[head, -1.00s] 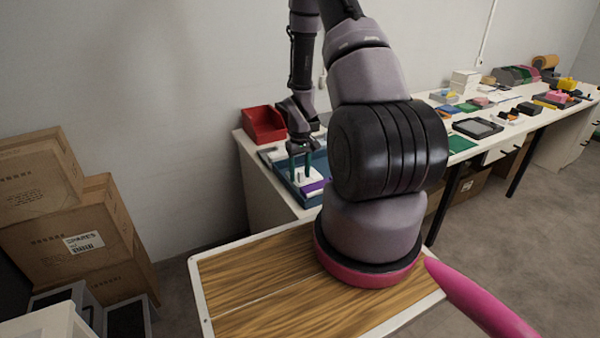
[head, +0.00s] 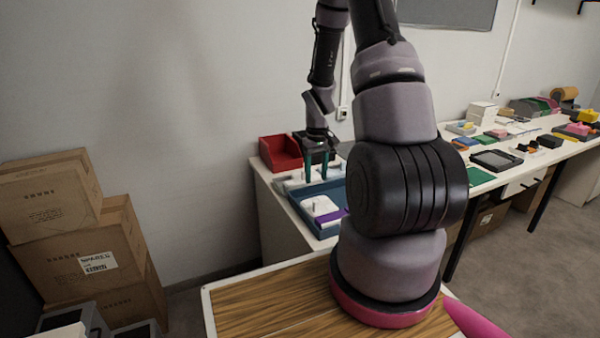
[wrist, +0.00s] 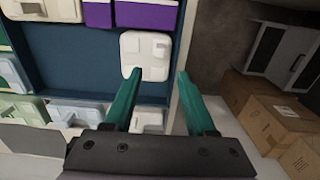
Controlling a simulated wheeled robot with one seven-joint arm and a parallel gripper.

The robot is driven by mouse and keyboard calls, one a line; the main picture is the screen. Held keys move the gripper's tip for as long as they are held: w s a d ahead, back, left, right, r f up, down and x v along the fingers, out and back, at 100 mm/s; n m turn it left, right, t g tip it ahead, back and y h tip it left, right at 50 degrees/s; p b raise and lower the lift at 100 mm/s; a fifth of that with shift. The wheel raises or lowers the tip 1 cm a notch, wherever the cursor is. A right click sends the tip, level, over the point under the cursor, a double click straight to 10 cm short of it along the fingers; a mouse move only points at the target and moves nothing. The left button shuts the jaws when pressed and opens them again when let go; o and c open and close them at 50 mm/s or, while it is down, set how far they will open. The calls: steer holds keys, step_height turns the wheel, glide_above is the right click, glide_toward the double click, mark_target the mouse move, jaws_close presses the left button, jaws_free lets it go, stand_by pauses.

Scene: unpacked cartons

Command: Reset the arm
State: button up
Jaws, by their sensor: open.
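My gripper (head: 318,165) hangs above the blue tray at the left end of the long table, its two green fingers pointing down. In the wrist view my gripper (wrist: 157,80) is open, with its green fingers apart and nothing held between them. Below it in the wrist view lies a white block-like piece (wrist: 144,55) inside the blue tray (wrist: 75,50). Most of my arm stands in front of the table in the head view and hides part of it.
A red bin (head: 281,153) stands behind the blue tray (head: 305,213). A purple piece (head: 332,216) lies in the tray. The long white table (head: 467,203) carries several small items to the right. Stacked cartons (head: 85,250) stand at the left by the wall.

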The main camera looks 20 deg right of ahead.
steer(key=s+a+r+m+t, duration=0.1)
steer(key=s+a+r+t, duration=0.15)
steer(key=r, duration=0.85)
steer(key=s+a+r+m+t, duration=0.15)
steer(key=a+r, duration=0.25)
steer(key=r, duration=0.8)
steer(key=s+a+r+m+t+y, duration=0.1)
steer(key=s+a+r, duration=0.2)
steer(key=s+r, duration=0.3)
steer(key=s+a+r+m+t+y, duration=0.1)
steer(key=s+a+r+t, duration=0.1)
steer(key=s+a+r, duration=0.2)
steer(key=s+r, duration=0.3)
steer(key=s, duration=0.2)
steer(key=shift+s, duration=0.35)
